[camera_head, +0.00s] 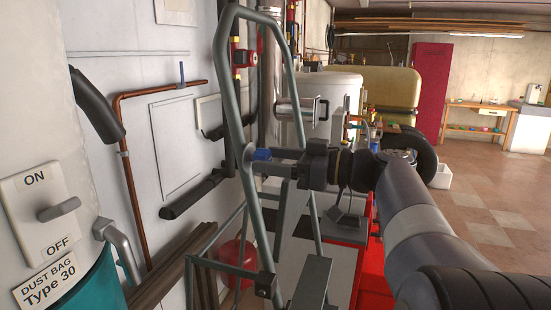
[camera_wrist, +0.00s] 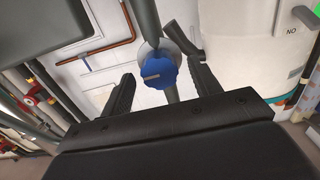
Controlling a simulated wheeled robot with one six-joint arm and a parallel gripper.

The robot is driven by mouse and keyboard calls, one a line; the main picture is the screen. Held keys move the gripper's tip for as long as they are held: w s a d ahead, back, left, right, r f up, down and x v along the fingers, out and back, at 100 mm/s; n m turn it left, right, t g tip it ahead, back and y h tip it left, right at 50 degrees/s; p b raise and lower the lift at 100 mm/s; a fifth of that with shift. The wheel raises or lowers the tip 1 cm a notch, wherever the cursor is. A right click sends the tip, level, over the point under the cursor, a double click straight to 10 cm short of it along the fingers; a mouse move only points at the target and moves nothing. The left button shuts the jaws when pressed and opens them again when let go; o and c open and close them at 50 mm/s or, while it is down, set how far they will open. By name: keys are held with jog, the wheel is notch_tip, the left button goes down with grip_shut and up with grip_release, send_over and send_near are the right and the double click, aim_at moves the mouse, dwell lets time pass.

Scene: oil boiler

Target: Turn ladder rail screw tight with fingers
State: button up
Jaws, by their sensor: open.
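The ladder rail screw is a blue knob (camera_head: 262,154) on the grey-green ladder rail (camera_head: 233,105), at about mid-height of the ladder. In the wrist view the blue knob (camera_wrist: 154,75) shows its face with a tan bar-shaped mark, slightly tilted. My gripper (camera_head: 283,156) reaches in from the right at the knob's height, its tips close to it. In the wrist view my gripper (camera_wrist: 161,82) is open, one finger on each side of the knob, with gaps visible. I cannot tell how deep the knob sits between the tips.
A copper pipe (camera_head: 125,170) and black pipe stubs run along the white wall behind the ladder. A white cylinder with an ON/OFF switch (camera_head: 58,208) stands at the left. A white tank (camera_head: 335,100) stands behind the ladder. The tiled floor (camera_head: 490,215) at the right is open.

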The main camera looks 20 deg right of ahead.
jog(key=shift+c, duration=0.2)
jog(key=c, duration=1)
jog(key=shift+o, duration=0.2)
jog(key=shift+m, duration=0.5)
jog(key=m+b, duration=0.1)
jog(key=m, duration=0.7)
jog(key=shift+w+p, duration=0.1)
jog(key=shift+p, duration=0.2)
jog(key=m+p, duration=0.1)
jog(key=m, duration=0.4)
jog(key=shift+r+p, duration=0.1)
jog(key=shift+p, duration=0.3)
jog(key=shift+m+p, duration=1.2)
jog(key=shift+m, duration=1.1)
jog(key=shift+f, duration=0.2)
